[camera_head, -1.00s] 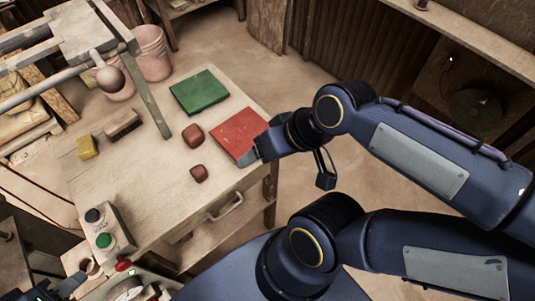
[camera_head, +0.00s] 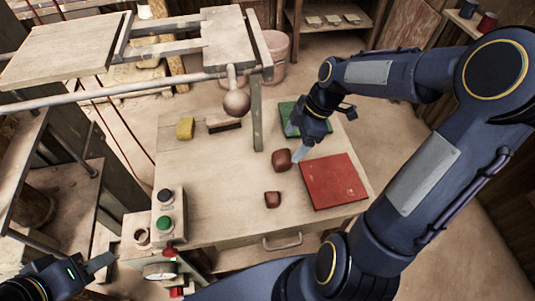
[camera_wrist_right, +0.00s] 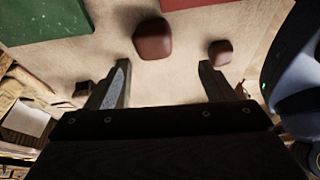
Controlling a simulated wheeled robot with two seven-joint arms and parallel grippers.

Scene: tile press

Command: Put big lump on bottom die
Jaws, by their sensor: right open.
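The big lump (camera_head: 281,159), a dark reddish clay piece, lies on the table near the red mat. The smaller lump (camera_head: 272,200) lies in front of it. My right gripper (camera_head: 299,146) is open and empty, close beside the big lump at its upper right. In the right wrist view the big lump (camera_wrist_right: 152,38) shows beyond the open fingers, roughly between their lines, with the small lump (camera_wrist_right: 220,52) to its right. My left gripper (camera_head: 98,265) is at the lower left; its finger opening is unclear. I cannot make out the bottom die for certain.
A red mat (camera_head: 335,182) and a green mat (camera_head: 318,124) lie on the table (camera_head: 215,215). A yellow block (camera_head: 185,128), a brush (camera_head: 224,125) and a button box (camera_head: 165,215) are to the left. The press frame and its ball-ended lever (camera_head: 237,100) overhang the table's back.

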